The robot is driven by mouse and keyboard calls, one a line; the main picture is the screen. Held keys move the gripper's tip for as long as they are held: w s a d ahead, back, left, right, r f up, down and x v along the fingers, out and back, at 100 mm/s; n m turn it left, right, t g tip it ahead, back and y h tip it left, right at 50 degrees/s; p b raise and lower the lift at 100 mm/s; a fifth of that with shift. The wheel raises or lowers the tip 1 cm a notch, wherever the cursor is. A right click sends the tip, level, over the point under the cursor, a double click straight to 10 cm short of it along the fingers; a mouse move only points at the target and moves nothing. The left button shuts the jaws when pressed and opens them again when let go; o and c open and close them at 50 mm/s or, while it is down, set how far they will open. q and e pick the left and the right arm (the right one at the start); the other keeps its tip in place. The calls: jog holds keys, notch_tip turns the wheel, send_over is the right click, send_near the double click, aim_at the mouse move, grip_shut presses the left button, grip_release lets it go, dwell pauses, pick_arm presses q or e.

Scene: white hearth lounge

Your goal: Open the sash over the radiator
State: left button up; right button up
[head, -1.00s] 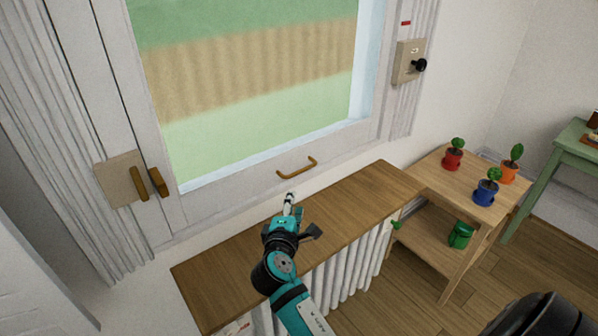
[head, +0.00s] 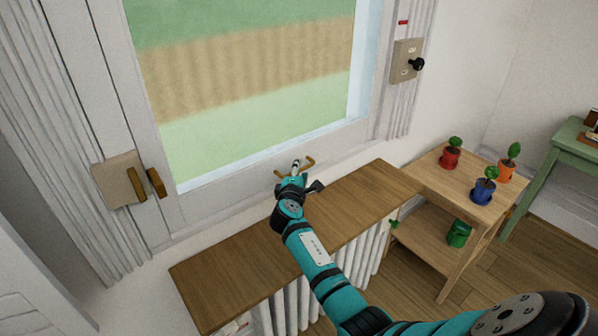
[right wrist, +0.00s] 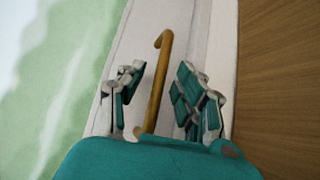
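The sash (head: 255,165) is a white-framed window above the radiator (head: 300,298), and it looks shut. A curved brass handle (head: 310,160) sits on its lower rail. My right gripper (head: 295,166) is at that handle and hides its middle. In the right wrist view the brass handle (right wrist: 157,85) runs between the two fingers of my open right gripper (right wrist: 160,88), with gaps visible on both sides. My left gripper is not in view.
A wooden shelf (head: 225,258) covers the radiator. A wooden stand (head: 425,172) with red, blue and orange pots is at the right. Two brass latches (head: 156,183) are left of the glass. A box with a black knob (head: 417,64) is on the right.

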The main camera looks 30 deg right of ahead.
jog(key=shift+w+d, duration=0.25)
grip_shut()
dwell(0.4)
